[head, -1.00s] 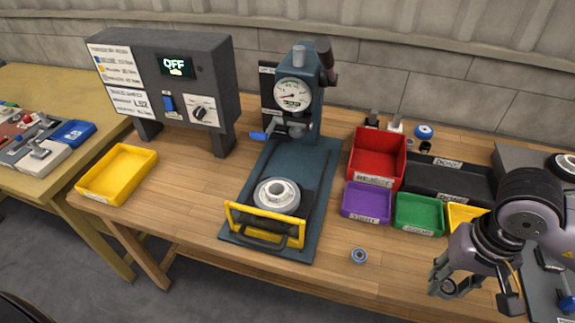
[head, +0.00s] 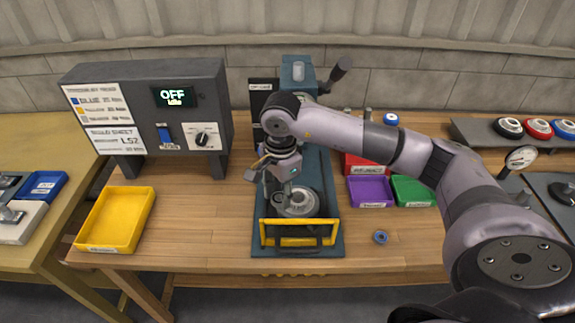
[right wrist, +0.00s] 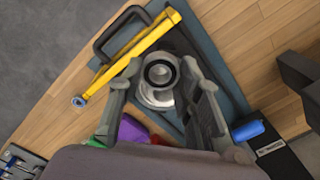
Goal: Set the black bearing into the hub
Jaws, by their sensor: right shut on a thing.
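The hub (head: 298,203) is a pale metal ring on the base of the teal press, behind the yellow guard. My right gripper (head: 284,187) reaches over it from above, under the press head. In the right wrist view the fingers (right wrist: 160,75) are shut on a dark-rimmed ring, the black bearing (right wrist: 161,71), directly over the hub (right wrist: 155,98). I cannot tell whether the bearing touches the hub or hangs just above it. The gripper hides part of the hub in the head view. My left gripper is not in view.
The yellow guard (head: 299,241) crosses the press front. A blue bearing (head: 381,237) lies on the bench. Purple (head: 370,192) and green (head: 412,191) bins stand right, a yellow tray (head: 116,219) left. The control box (head: 150,110) reads OFF. The bench between tray and press is clear.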

